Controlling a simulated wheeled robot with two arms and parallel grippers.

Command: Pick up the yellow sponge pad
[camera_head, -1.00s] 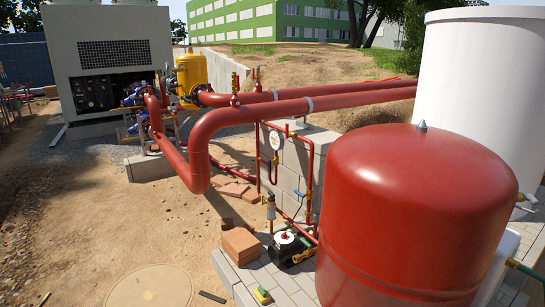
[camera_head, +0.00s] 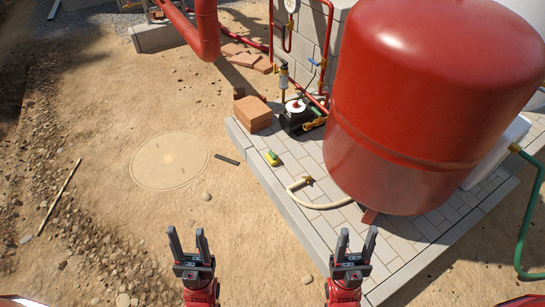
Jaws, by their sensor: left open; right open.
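The yellow sponge pad (camera_head: 272,157) is a small yellow and green block. It lies on the light paving near the left edge of the slab, in front of the black pump. My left gripper (camera_head: 188,243) is open and empty over the bare ground at the bottom, below and to the left of the sponge. My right gripper (camera_head: 355,245) is open and empty over the slab's front edge, below and to the right of the sponge. Both grippers are well apart from it, and nothing hides it.
A large red tank (camera_head: 425,100) fills the right of the slab (camera_head: 350,225). A cream hose (camera_head: 315,204) lies between.

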